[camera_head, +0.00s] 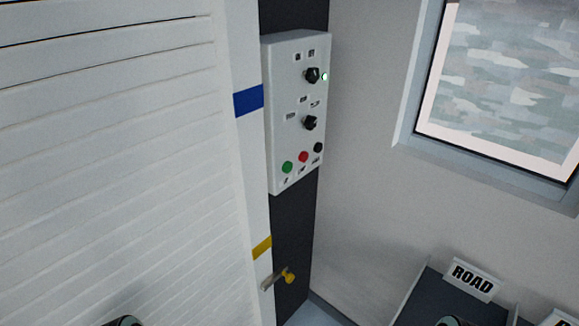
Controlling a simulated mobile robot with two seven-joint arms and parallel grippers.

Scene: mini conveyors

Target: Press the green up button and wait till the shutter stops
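The green button (287,167) is at the lower left of a white control box (292,120) on a dark post. A red button (303,157) and a black button (318,147) sit to its right. The white slatted shutter (110,150) fills the left of the view; its bottom edge is out of view. Dark rounded parts, likely of my arms, show at the bottom edge, left of centre and right of centre. No gripper fingers are visible, and nothing touches the green button.
A yellow-tipped handle (289,276) sticks out below the box. A dark bin with a ROAD sign (473,279) stands at the lower right. A window (500,80) is at the upper right.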

